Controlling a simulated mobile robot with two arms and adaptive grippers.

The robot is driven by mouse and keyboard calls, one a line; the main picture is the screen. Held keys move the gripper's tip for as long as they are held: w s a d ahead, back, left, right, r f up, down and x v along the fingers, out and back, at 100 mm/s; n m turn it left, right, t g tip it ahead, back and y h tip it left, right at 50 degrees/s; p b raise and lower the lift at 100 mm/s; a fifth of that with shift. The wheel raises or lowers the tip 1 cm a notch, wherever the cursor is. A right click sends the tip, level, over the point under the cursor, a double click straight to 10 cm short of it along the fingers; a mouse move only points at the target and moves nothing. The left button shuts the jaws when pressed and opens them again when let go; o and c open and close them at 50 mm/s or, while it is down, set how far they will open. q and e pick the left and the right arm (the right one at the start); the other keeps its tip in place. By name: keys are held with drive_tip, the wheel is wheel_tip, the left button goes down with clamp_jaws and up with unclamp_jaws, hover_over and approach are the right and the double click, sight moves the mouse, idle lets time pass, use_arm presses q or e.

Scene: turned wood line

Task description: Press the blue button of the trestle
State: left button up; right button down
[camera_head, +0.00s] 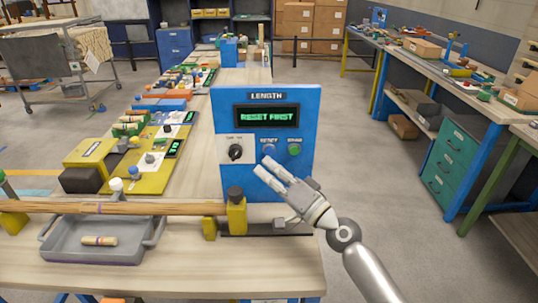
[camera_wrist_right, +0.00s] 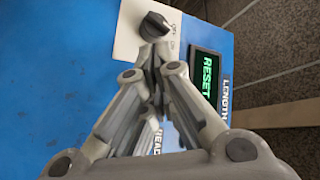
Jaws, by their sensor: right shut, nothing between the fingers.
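The blue panel of the trestle (camera_head: 215,130) stands upright and carries a LENGTH label. Its lit display (camera_head: 267,117) reads RESET FIRST in green. Below are a black knob (camera_head: 235,152) on a white plate, a blue button (camera_head: 269,150) and a green button (camera_head: 294,150). My right gripper (camera_head: 263,172) is shut and empty in front of the panel, its fingertips just below the blue button in the picture; I cannot tell whether they touch. In the right wrist view the gripper (camera_wrist_right: 158,62) points towards the knob (camera_wrist_right: 155,25) and hides the blue button. My left gripper is out of view.
A long wooden rod (camera_head: 120,207) lies across yellow supports before the panel. A grey tray (camera_head: 75,245) holds a short wooden piece (camera_head: 99,241). Yellow control panels (camera_head: 150,155) stand at the left. The bench front is clear; a blue-legged workbench (camera_head: 440,75) stands at the right.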

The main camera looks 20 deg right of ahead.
drive_tip(key=shift+w+d, duration=0.25)
drive_tip(key=shift+w, duration=0.55)
idle(0.6)
drive_tip(key=shift+w+b, duration=0.1)
drive_tip(key=shift+b, duration=0.25)
drive_tip(key=shift+w+d, duration=0.1)
drive_tip(key=shift+w, duration=0.2)
drive_tip(key=shift+w+d+b, duration=0.15)
drive_tip(key=shift+w+b, duration=0.2)
drive_tip(key=shift+b, duration=0.05)
idle(0.6)
drive_tip(key=shift+s, duration=0.1)
drive_tip(key=shift+s+a, duration=0.2)
drive_tip(key=shift+s, duration=0.5)
